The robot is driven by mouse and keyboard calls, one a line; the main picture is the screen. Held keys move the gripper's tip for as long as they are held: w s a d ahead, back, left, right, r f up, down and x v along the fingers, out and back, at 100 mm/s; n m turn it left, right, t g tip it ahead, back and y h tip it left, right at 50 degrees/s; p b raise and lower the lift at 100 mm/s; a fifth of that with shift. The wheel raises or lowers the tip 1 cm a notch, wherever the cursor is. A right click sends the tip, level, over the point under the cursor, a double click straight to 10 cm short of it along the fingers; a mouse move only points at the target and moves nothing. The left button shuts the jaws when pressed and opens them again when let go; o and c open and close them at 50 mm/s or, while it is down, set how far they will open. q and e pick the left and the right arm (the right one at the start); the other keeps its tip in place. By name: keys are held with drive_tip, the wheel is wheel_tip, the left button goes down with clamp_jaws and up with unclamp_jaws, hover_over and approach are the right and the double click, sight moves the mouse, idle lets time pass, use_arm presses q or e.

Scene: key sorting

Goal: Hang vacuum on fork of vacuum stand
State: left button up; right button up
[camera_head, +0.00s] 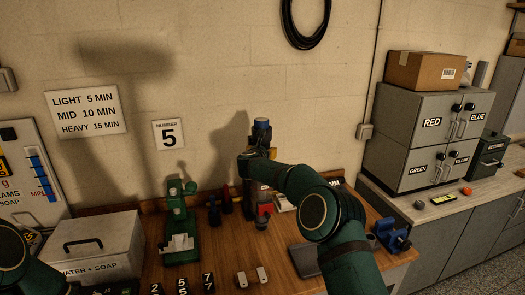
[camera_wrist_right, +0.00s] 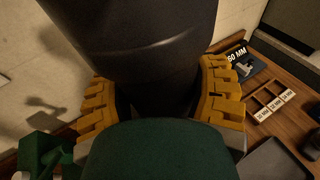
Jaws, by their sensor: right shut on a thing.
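A dark upright cylinder with a blue top (camera_head: 262,126), which looks like the vacuum, stands near the back wall in the head view. My right gripper (camera_head: 262,155) is at its upper part. In the right wrist view the yellow fingers (camera_wrist_right: 160,105) are shut on both sides of the dark smooth body (camera_wrist_right: 145,45). A dark column (camera_head: 249,205) continues below the gripper; I cannot tell whether it is vacuum or stand. I cannot make out the fork, and my arm hides part of this area. My left gripper is out of view; only part of the left arm shows.
A green device (camera_head: 180,225) stands left on the wooden bench, beside a metal box (camera_head: 88,250). Small black number blocks (camera_head: 182,285) lie in front. A blue vise (camera_head: 393,235) is right of my arm. Grey cabinets (camera_head: 420,120) stand on the right counter.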

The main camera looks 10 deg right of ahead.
drive_tip(key=shift+w+r+p, duration=0.35)
drive_tip(key=shift+w+p, duration=0.2)
drive_tip(key=shift+p, duration=0.2)
drive_tip(key=shift+f+b, duration=0.55)
drive_tip(key=shift+b, duration=0.15)
